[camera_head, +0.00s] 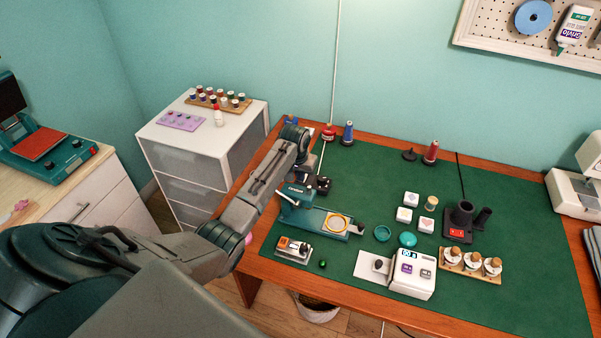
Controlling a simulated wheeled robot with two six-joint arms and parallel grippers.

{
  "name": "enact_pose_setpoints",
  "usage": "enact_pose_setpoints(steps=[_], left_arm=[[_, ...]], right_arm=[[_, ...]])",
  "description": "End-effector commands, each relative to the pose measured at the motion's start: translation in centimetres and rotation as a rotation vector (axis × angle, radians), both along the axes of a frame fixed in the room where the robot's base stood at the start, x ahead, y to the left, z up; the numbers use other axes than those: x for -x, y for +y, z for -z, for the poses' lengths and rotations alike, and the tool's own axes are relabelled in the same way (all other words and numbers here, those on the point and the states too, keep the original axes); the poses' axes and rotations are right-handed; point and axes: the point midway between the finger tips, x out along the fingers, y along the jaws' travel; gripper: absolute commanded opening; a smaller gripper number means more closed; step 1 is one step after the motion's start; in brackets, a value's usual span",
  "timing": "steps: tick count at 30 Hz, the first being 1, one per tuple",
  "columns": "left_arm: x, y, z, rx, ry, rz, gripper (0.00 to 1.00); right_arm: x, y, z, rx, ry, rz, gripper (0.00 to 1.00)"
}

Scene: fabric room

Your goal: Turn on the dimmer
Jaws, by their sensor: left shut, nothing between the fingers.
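I cannot tell for sure which thing is the dimmer. A small metal-plated box with an orange label and a dark knob or lever (293,248) sits at the front left of the green mat and may be it. Its setting is too small to read. My left arm reaches in from the left over the table's left edge and bends down at its far end. My left gripper (309,170) is shut and empty, partly hidden by my own arm, beyond the small box and apart from it. My right gripper is not in view.
A teal press-like device (318,218) stands just behind the small box. A small green ball (323,264) and a white box with buttons (413,274) are to its right. A white drawer unit (200,150) stands left of the table. The mat's right front is clear.

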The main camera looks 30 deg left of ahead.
Motion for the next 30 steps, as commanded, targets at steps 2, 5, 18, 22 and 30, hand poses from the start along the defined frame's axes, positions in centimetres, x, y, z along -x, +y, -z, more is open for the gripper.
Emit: enact_pose_setpoints(steps=[2,5,18,22,30], left_arm=[[-0.1,0.0,0.0,0.0,0.0,0.0,0.0],[-0.3,0.1,-0.2,0.0,-0.001,0.0,0.0],[-1.4,0.3,-0.8,0.0,-0.001,0.0,0.0],[-1.4,0.3,-0.8,0.0,-0.001,0.0,0.0],[-1.5,0.5,-2.7,0.0,-0.001,0.0,0.0]], right_arm=[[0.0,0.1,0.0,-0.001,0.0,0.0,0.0],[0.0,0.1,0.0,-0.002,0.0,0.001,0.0],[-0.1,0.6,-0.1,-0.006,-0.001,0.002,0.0],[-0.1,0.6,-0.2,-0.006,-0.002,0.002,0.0],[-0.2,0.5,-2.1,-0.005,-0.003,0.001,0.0]])
